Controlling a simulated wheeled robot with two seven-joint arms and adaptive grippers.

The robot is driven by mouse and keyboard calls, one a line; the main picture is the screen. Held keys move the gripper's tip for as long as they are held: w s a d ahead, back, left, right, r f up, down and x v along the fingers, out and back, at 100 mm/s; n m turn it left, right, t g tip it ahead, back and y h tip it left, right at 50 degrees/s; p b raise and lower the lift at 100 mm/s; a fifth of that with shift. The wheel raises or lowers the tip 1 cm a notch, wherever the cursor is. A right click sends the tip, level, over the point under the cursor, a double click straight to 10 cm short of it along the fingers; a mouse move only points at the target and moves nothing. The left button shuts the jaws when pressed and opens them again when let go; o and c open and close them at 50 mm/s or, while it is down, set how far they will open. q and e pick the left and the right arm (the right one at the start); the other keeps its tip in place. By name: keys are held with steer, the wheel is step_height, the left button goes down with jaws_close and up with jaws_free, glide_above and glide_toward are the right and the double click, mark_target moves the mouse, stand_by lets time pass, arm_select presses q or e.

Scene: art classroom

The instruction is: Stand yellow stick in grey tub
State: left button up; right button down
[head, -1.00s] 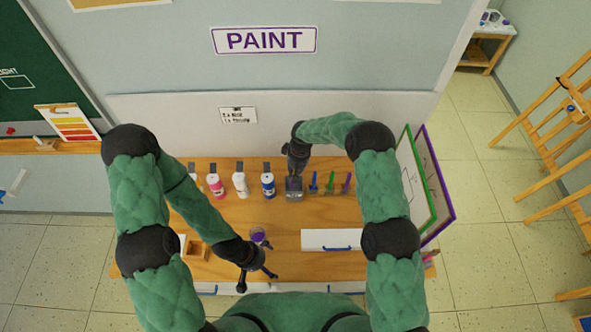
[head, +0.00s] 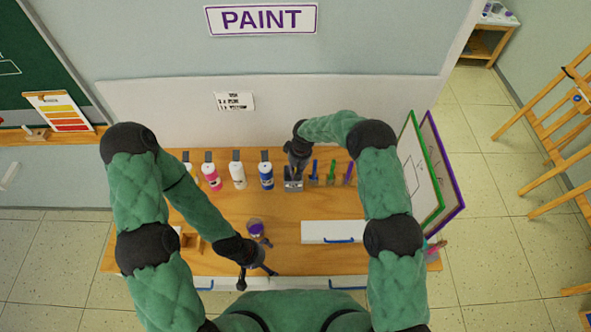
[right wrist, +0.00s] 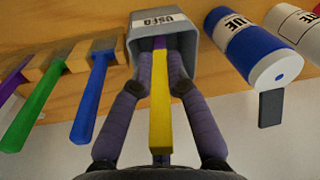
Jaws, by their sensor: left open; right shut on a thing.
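The grey tub (head: 293,185), marked "USED", stands on the table between a blue paint bottle and a row of brushes. It also shows in the right wrist view (right wrist: 190,42). My right gripper (right wrist: 160,62) is shut on the yellow stick (right wrist: 160,115) at the tub's mouth. The stick's purple end reaches inside the tub's opening; whether it touches the bottom is hidden. In the head view my right gripper (head: 297,164) is right above the tub and hides the stick. My left gripper (head: 257,275) is open and empty by the table's front edge.
A blue paint bottle (head: 266,176) stands close left of the tub, with white and pink bottles beyond. Blue (head: 314,172), green (head: 332,172) and purple (head: 348,173) brushes stand close right. A purple-topped jar (head: 255,228) is near my left gripper. A white box (head: 333,231) lies in front.

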steer(key=shift+d+f, duration=0.1)
steer(key=shift+f, duration=0.4)
steer(key=c, duration=1.1)
jaws_free()
steer(key=shift+c, duration=0.2)
step_height(320, 180, up, 12)
steer(key=d, duration=0.1)
steer(key=shift+d, duration=0.25)
